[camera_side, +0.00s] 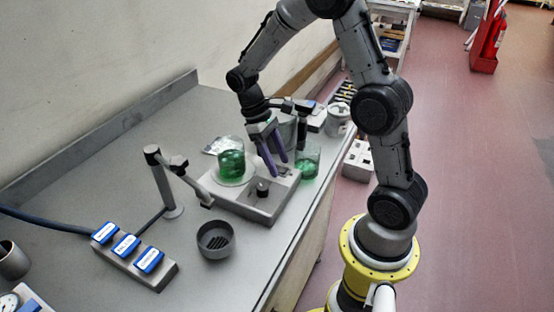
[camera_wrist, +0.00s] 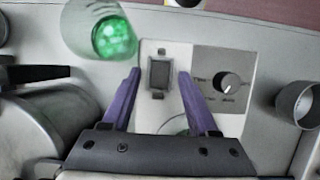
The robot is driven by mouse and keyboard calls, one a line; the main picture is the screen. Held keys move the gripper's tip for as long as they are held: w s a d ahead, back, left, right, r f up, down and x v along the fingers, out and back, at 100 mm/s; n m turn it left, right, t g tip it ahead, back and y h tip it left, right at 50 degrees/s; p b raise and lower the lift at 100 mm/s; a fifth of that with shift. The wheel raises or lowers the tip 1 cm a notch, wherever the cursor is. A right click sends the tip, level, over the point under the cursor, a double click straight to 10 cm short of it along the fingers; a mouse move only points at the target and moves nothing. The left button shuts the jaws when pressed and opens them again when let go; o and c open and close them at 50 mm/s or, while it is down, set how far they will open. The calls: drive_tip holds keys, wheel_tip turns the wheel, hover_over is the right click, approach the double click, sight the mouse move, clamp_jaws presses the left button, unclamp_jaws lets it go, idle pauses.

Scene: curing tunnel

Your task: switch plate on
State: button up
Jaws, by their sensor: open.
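The plate (camera_side: 248,205) is a grey box with a round top that carries a beaker of green liquid (camera_side: 231,158). In the wrist view, its face has a dark rocker switch (camera_wrist: 159,73) on a light panel and a round black knob (camera_wrist: 230,83) on a grey panel. I cannot tell the switch's position. My gripper (camera_side: 277,167) is open, its purple fingers pointing down over the switch end of the plate. In the wrist view, my gripper (camera_wrist: 159,76) frames the switch between its fingertips, with nothing held. I cannot tell whether the fingers touch the plate.
A second green beaker (camera_side: 306,161) stands close beside the plate; it also shows in the wrist view (camera_wrist: 114,38). A dark cup (camera_side: 216,240), a stand (camera_side: 166,185) and a strip with blue labels (camera_side: 135,262) are nearby. Bench space at the left back is clear.

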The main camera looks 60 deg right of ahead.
clamp_jaws()
idle(0.3)
drive_tip(key=shift+s, duration=0.1)
drive_tip(key=shift+s+r+t, duration=0.1)
drive_tip(key=shift+s+t, duration=0.1)
drive_tip(key=shift+t, duration=0.5)
drive_tip(key=shift+s+t, duration=0.15)
drive_tip(key=shift+t, duration=0.55)
unclamp_jaws()
